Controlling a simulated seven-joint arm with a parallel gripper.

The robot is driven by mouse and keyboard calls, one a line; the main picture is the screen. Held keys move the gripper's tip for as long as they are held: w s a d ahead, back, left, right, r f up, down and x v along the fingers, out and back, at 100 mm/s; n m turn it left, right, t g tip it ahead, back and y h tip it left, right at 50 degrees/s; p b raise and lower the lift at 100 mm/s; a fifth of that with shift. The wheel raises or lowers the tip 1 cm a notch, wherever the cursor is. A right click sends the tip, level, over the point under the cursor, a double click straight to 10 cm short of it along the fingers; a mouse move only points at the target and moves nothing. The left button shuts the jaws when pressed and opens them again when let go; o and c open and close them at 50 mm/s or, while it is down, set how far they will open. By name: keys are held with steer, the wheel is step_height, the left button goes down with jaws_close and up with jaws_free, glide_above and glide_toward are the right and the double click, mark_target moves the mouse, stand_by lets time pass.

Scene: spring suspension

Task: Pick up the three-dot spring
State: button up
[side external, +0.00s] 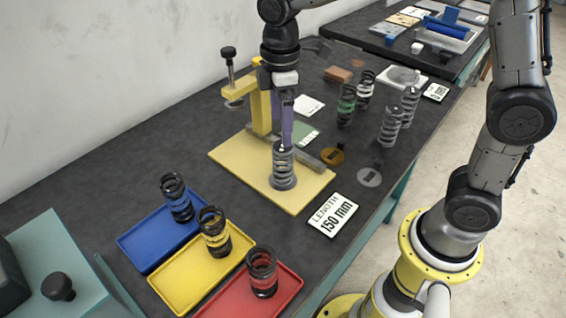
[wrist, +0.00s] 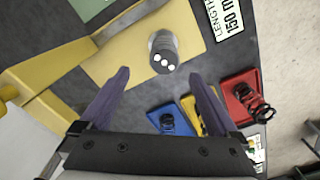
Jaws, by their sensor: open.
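The three-dot spring (side external: 283,170) is a grey coil spring standing upright on the yellow base plate (side external: 232,152) of a test stand. In the wrist view, its top (wrist: 164,53) shows three white dots. My gripper (side external: 286,140) is above the spring in the side view, with its purple fingers pointing down. In the wrist view, my gripper (wrist: 160,75) is open, its fingertips spread wide, with the spring ahead between them. The side view does not clearly show the gap between fingertips and spring.
The stand's yellow post (side external: 262,108) rises close behind my gripper. Blue (side external: 137,247), yellow (side external: 168,283) and red (side external: 292,281) trays, each with a dark spring, lie in front. Several other springs stand at the back right. A "LENGTH 150 mm" card (side external: 332,214) lies beside the plate.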

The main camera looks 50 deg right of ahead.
mark_target(281, 145)
step_height(281, 145, down, 8)
steer(key=shift+a+f, duration=0.1)
steer(key=shift+f, duration=0.1)
steer(key=shift+s+f, duration=0.15)
steer(key=shift+f, duration=1.2)
steer(key=shift+s+f, duration=0.15)
steer(key=shift+f, duration=1.2)
steer(key=shift+r, duration=0.1)
jaws_close()
